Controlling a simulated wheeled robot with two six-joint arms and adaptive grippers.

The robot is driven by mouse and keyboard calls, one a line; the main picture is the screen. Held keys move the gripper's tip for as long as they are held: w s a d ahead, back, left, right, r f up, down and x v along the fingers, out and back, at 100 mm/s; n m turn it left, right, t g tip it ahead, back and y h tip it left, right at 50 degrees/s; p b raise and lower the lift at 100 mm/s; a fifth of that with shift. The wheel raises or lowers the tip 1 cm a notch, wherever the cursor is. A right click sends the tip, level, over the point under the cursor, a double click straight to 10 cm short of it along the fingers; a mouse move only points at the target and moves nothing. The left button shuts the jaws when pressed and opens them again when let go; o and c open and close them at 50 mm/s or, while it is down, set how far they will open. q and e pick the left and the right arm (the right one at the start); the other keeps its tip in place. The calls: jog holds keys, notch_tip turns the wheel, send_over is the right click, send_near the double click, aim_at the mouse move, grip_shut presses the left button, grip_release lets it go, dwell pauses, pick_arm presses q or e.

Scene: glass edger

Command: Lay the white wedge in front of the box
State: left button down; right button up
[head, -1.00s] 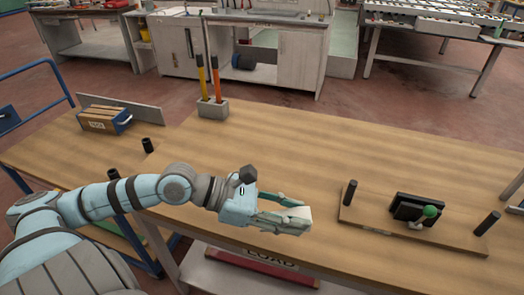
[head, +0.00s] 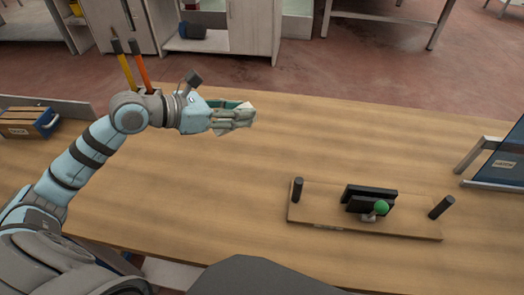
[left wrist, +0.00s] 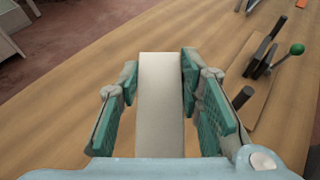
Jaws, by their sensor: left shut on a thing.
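My left gripper (head: 240,115) is shut on the white wedge (head: 248,107) and holds it over the wooden table, towards its far side. In the left wrist view, the wedge (left wrist: 161,105) is a pale block between the green finger pads. A box (head: 27,122) with a tan front, a light label and a blue side is at the left edge of the head view, left of my gripper and well apart from it. The box is partly cut off by the picture edge. My right gripper is not in view.
A wooden board (head: 330,216) with black posts, a black clamp and a green knob (head: 381,207) lies on the right of the table. Orange- and yellow-handled tools (head: 139,66) stand behind my left forearm. A blue panel (head: 500,160) stands far right. The table's middle is clear.

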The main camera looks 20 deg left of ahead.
pick_arm(q)
jog(key=w+a+r+n+y, duration=0.1)
jog(key=w+r, duration=0.1)
jog(key=w, duration=0.1)
jog(key=b, duration=0.1)
send_over(244, 160)
notch_tip(244, 160, down, 10)
notch_tip(244, 160, down, 10)
jog(key=b, duration=0.3)
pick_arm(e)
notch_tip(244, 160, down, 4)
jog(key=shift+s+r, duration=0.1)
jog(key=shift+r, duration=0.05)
pick_arm(q)
jog(key=shift+f, duration=0.1)
jog(key=c, duration=1.1)
grip_release()
